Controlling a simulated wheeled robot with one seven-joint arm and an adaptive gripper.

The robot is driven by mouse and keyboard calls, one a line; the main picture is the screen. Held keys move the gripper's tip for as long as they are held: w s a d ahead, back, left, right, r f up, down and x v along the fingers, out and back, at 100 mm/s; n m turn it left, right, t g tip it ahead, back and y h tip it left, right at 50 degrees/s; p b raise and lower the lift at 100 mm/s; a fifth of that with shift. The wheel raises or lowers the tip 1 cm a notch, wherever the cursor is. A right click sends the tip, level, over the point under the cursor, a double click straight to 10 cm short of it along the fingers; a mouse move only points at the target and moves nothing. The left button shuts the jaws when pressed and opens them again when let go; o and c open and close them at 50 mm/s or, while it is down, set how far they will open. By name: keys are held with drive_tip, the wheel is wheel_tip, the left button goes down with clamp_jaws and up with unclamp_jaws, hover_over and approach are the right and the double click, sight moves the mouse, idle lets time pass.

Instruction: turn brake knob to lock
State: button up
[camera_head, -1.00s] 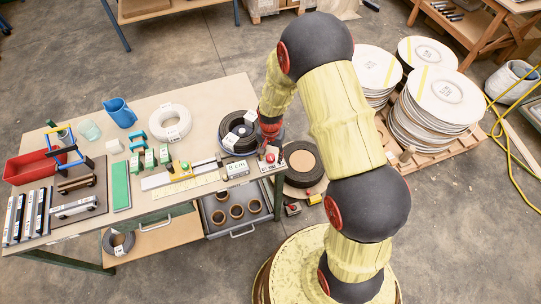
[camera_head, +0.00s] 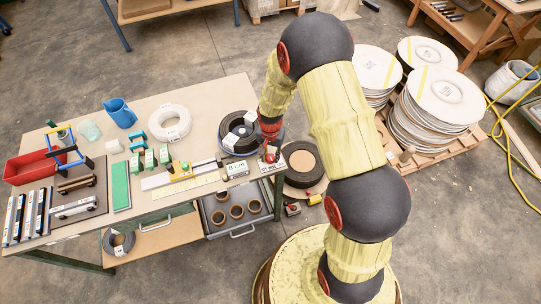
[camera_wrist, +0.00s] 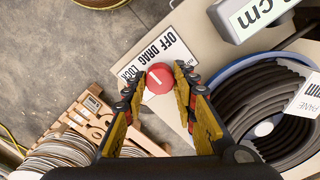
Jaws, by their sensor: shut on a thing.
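The red brake knob (camera_wrist: 159,78) with a white line on top sits at the bench corner. It is between the two fingertips of my gripper (camera_wrist: 158,84) in the wrist view, and the gripper is shut on it. The white label plate (camera_wrist: 152,52) beside it reads OFF, DRAG, LOCK. The white line lies slantwise across the knob; I cannot tell which word it marks. In the head view my gripper (camera_head: 269,146) reaches down to the bench's right end, and the knob there is small and partly covered.
A coil of dark hose in a blue-rimmed holder (camera_wrist: 284,62) lies close beside the gripper. A grey block display marked cm (camera_wrist: 246,18) stands near. The bench (camera_head: 205,105) holds several tools and a red bin (camera_head: 32,167). Stacked discs (camera_head: 437,110) stand on a pallet at right.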

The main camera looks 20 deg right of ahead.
drive_tip(key=shift+n, duration=0.4)
drive_tip(key=n, duration=0.3)
drive_tip(key=shift+n, duration=0.3)
drive_tip(key=n, duration=0.4)
drive_tip(key=shift+w+p, duration=0.1)
drive_tip(key=shift+p, duration=0.25)
drive_tip(key=shift+n, duration=0.3)
drive_tip(key=o, duration=1.2)
drive_tip(key=shift+c, duration=0.2)
